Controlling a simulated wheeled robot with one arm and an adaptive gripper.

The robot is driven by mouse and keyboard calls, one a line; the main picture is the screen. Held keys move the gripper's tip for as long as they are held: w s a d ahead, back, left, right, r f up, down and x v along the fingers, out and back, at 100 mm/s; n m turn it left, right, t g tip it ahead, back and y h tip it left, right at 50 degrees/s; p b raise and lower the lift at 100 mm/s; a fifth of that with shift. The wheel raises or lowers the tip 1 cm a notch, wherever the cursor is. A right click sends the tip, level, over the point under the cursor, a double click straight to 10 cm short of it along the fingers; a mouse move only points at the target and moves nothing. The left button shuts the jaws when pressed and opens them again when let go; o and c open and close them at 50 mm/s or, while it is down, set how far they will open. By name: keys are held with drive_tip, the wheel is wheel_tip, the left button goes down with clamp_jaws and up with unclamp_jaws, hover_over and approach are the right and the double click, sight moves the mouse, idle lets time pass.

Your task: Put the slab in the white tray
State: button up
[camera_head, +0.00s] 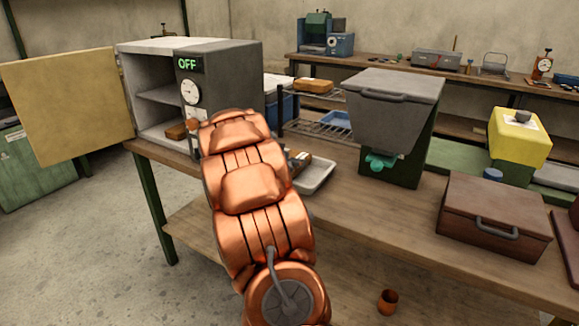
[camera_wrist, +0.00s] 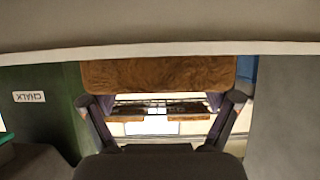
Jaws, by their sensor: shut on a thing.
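In the wrist view a brown, grainy slab (camera_wrist: 158,74) spans the space between the two fingertips of my gripper (camera_wrist: 163,97), which is shut on it. In the head view my copper arm covers the gripper. The white tray (camera_head: 319,178) lies on the bench just right of my arm, partly hidden by it. A small brown piece (camera_head: 300,157) shows at the tray's far edge; I cannot tell whether it is the held slab. Another brown slab (camera_head: 313,85) lies on the wire rack, and a brown block (camera_head: 176,132) lies in the open cabinet.
The grey cabinet (camera_head: 225,85) reads OFF, its door (camera_head: 66,105) swung open to the left. A lidded grey-and-green bin (camera_head: 393,105) stands right of the tray, with a brown case (camera_head: 493,218) farther right. A wire rack (camera_head: 322,130) stands behind the tray.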

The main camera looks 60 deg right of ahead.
drive_tip(key=shift+f, duration=0.75)
drive_tip(key=shift+f, duration=0.15)
drive_tip(key=o, duration=1.3)
drive_tip(key=shift+c, duration=0.2)
drive_tip(key=shift+a+r, duration=0.15)
drive_tip(key=shift+r, duration=0.1)
drive_tip(key=p+v, duration=0.1)
drive_tip(key=v, duration=1)
drive_tip(key=shift+a, duration=0.3)
drive_tip(key=shift+r, duration=0.1)
